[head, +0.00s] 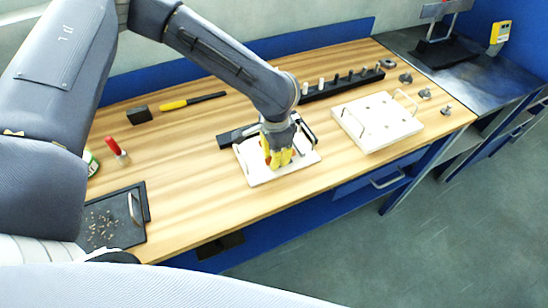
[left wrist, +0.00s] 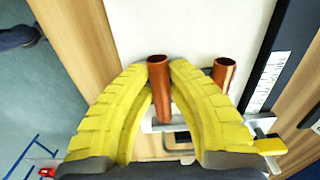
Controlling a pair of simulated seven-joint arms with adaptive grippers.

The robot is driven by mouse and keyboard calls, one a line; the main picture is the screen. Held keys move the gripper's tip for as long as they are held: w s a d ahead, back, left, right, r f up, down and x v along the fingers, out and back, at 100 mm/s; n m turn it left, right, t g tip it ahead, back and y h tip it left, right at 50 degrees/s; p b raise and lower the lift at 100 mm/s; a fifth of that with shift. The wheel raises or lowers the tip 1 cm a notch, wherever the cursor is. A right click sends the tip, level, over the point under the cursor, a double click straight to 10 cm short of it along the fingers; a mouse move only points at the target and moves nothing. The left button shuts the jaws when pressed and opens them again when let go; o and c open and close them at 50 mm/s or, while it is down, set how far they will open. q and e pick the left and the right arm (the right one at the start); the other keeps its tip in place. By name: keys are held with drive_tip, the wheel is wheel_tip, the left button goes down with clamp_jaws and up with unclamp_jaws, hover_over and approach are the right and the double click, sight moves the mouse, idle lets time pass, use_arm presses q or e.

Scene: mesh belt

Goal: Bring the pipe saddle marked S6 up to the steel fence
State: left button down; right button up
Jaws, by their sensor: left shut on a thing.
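My left gripper (head: 278,158) has yellow fingers and is low over a white plate (head: 262,180) on the wooden bench. In the left wrist view its fingers (left wrist: 160,70) close on a copper tube (left wrist: 159,88), which stands between the fingertips. A second copper tube (left wrist: 222,75) stands to the right, apart from the fingers. A pale metal piece (left wrist: 168,123) shows behind the held tube. A dark bar with a white scale (left wrist: 266,80) runs along the plate's right side. No S6 mark is legible, and I cannot tell which part is the steel fence. My right gripper is out of view.
A second white board with handles (head: 376,122) lies to the right. A black rack of pegs (head: 340,84) stands behind. A yellow-handled tool (head: 192,101), a dark block (head: 139,114), a red-topped item (head: 115,148) and a dark tray (head: 112,222) are left. Bare wood lies in front.

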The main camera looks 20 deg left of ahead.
use_arm(q)
drive_tip(key=shift+w+d, duration=0.4)
drive_tip(key=shift+d, duration=0.1)
idle(0.4)
drive_tip(key=c, duration=1.3)
unclamp_jaws()
